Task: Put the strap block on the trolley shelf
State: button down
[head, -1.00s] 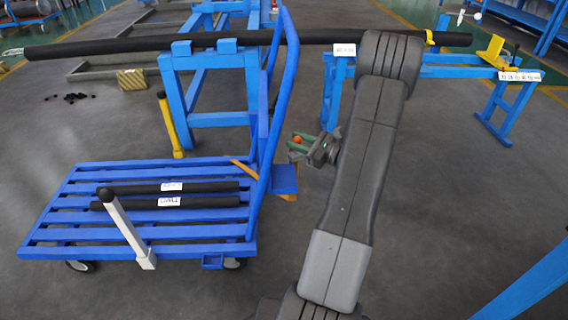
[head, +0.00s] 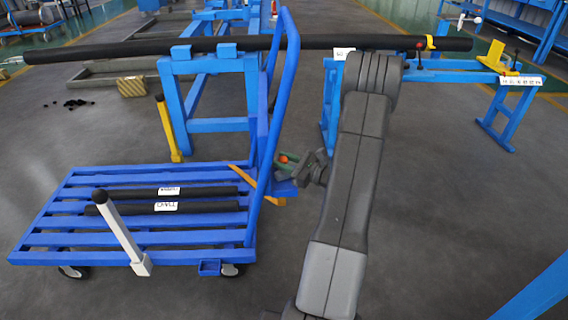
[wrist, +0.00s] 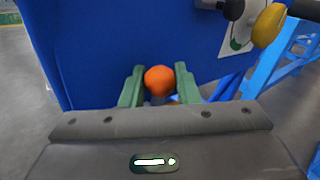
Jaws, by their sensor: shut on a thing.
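A small orange, rounded piece, which I take to be the strap block (head: 283,158), is between the green fingers of my gripper (head: 290,164). In the wrist view the strap block (wrist: 159,80) sits between both fingertips of my gripper (wrist: 159,88), its lower part hidden. The small blue trolley shelf (head: 284,188) juts from the handle side of the blue trolley (head: 60,237). My gripper appears just above or beside this shelf in the head view; contact cannot be told. A broad blue surface (wrist: 150,35) lies beyond the fingers in the wrist view.
The trolley's upright blue handle (head: 284,90) stands close left of my gripper. Two black rods (head: 180,207) lie on the trolley deck. A long black bar (head: 130,48) rests across blue stands (head: 172,105) behind. Floor to the right is open.

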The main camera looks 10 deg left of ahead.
jog(key=shift+f, duration=0.1)
jog(key=c, duration=1.4)
grip_release()
jog(key=shift+d+r, duration=0.15)
jog(key=shift+r, duration=0.1)
jog(key=p+v, duration=0.2)
jog(key=v, duration=0.9)
jog(key=shift+s+d, duration=0.15)
jog(key=shift+d, duration=0.2)
